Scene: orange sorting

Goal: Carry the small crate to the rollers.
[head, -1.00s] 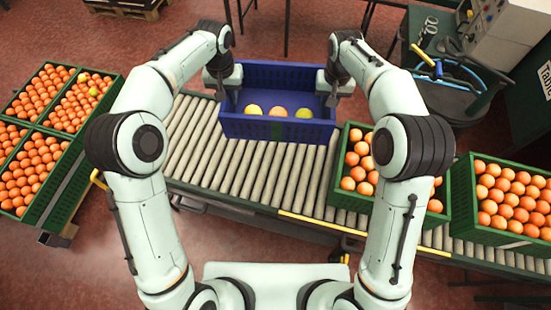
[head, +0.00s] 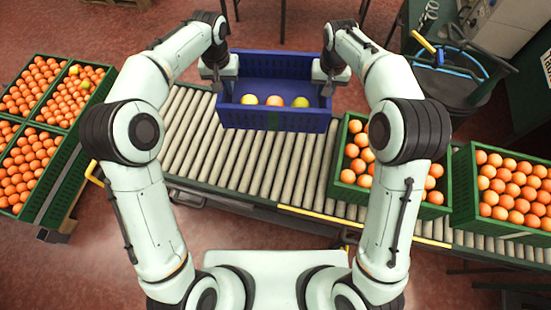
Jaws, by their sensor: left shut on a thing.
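The small blue crate (head: 273,118) is at the top middle of the head view, with a few yellow and orange fruits (head: 274,101) inside. My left gripper (head: 219,84) is shut on its left end. My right gripper (head: 328,84) is at its right end in the same pose and looks shut on it. The crate looks about level. It overlaps the far part of the roller conveyor (head: 240,160); I cannot tell whether it touches the rollers.
A green crate of oranges (head: 338,190) stands on the rollers right of the blue crate, with another (head: 483,226) farther right. Green crates of oranges (head: 72,158) stand at the left. A dark cart (head: 440,92) is at the back right. Rollers left of centre are bare.

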